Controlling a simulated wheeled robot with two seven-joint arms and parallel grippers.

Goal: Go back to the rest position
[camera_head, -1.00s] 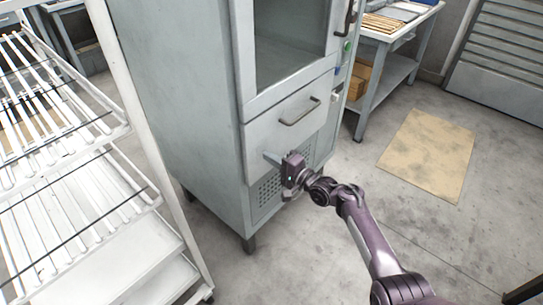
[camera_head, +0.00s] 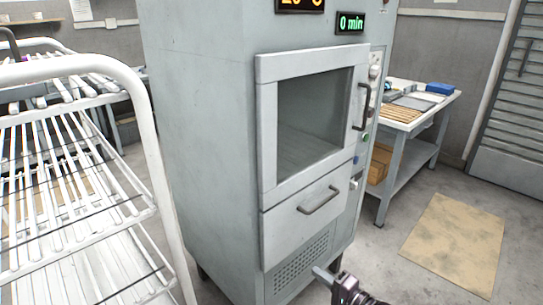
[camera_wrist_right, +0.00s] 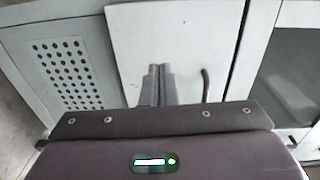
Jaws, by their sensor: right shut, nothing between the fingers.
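My right gripper (camera_head: 322,275) is at the bottom of the head view, in front of the lower part of the grey oven cabinet (camera_head: 205,150). In the right wrist view its two fingers (camera_wrist_right: 160,70) are together and empty, pointing at the cabinet's drawer front (camera_wrist_right: 180,40). The drawer (camera_head: 305,213) looks closed, and its handle (camera_head: 318,200) is above the gripper in the head view. The handle also shows in the right wrist view (camera_wrist_right: 206,86), just right of the fingers. Most of my right arm is below the picture. My left gripper is not in view.
A white wire rack (camera_head: 165,170) stands close on the left. The cabinet's windowed door (camera_head: 312,120) looks closed. A work table (camera_head: 418,120) with trays stands at the back right. A tan mat (camera_head: 455,243) lies on otherwise clear floor to the right.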

